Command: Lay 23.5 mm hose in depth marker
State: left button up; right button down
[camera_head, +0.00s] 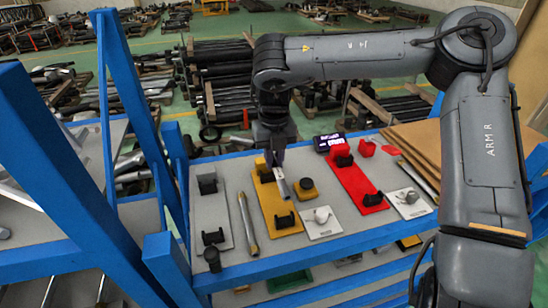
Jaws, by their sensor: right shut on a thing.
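My right gripper (277,165) points down over the yellow stand plate and is shut on a short grey tubular piece (283,187), which looks like the hose. The piece hangs tilted, its lower end over the middle of the yellow plate (277,206); I cannot tell whether it touches. The yellow plate carries a black block at each end, the rear one partly behind my gripper. Which fixture is the depth marker is not clear from this view. My left gripper is not in view.
A grey plate (210,212) with black blocks and a long thin rod (248,225) lie to the left. A yellow-based black knob (306,189), a red plate (357,181) and white plates (322,224) lie to the right. Blue posts (118,100) stand at the left.

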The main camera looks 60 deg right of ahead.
jog(key=shift+r, duration=0.1)
jog(key=shift+f+b, duration=0.6)
jog(key=shift+f, duration=0.75)
jog(key=shift+f+b, duration=1.7)
jog(key=shift+f, duration=1.35)
jog(key=c, duration=1.1)
grip_release()
jog(key=shift+o, duration=0.5)
